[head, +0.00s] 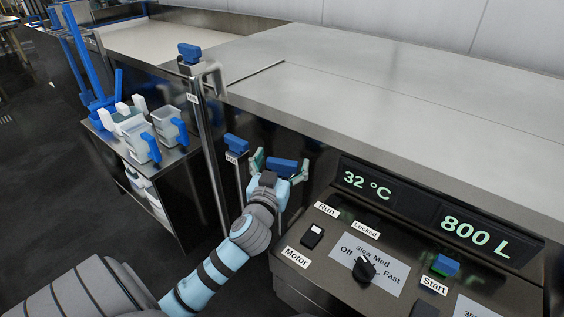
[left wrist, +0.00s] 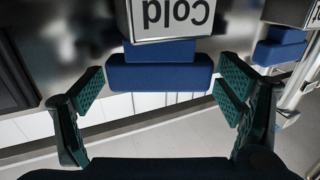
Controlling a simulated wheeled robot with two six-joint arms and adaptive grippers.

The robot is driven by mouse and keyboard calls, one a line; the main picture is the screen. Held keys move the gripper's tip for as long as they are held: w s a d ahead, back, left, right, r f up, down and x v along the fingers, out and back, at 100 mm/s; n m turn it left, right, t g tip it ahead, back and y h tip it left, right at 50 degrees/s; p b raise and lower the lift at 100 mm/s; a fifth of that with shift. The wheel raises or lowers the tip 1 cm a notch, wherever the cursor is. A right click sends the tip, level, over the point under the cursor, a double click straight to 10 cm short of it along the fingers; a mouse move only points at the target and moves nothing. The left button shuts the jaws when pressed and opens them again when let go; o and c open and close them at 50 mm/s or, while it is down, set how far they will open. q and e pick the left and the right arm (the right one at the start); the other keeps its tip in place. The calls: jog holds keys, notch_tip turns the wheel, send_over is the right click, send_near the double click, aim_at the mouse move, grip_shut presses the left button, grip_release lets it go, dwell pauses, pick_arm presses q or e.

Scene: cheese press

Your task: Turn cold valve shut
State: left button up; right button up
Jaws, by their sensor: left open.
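The cold valve has a blue bar handle (head: 282,165). In the left wrist view, the handle (left wrist: 160,74) lies crosswise below a pale block lettered "Cold" (left wrist: 172,15), which appears upside down. My left gripper (head: 279,168) is at this handle, its green fingers spread to either side of it. In the left wrist view, the open left gripper (left wrist: 158,98) has visible gaps between both finger pads and the handle ends, so it is not clamped on it. The valve's pipe is mostly hidden behind my gripper in the head view. My right gripper is not in view.
A second blue valve handle (head: 236,143) stands close left of my gripper. A taller blue valve (head: 189,52) tops a vertical pipe farther left. The control panel (head: 325,250) with switches and displays is at right. A cart (head: 177,158) with jugs stands left.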

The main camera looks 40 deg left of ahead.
pick_arm(q)
jog(key=c, duration=1.2)
jog(key=shift+o, duration=0.2)
jog(key=m+h, duration=0.2)
jog(key=shift+r+t+h, duration=0.1)
jog(key=shift+t+h, duration=0.2)
jog(key=shift+t, duration=0.1)
jog(key=m+h, duration=0.2)
jog(key=h, duration=0.2)
jog(key=shift+m+t, duration=0.3)
jog(key=o, duration=1.2)
jog(key=shift+c, duration=0.2)
jog(key=s, duration=0.7)
jog(key=shift+s, duration=0.25)
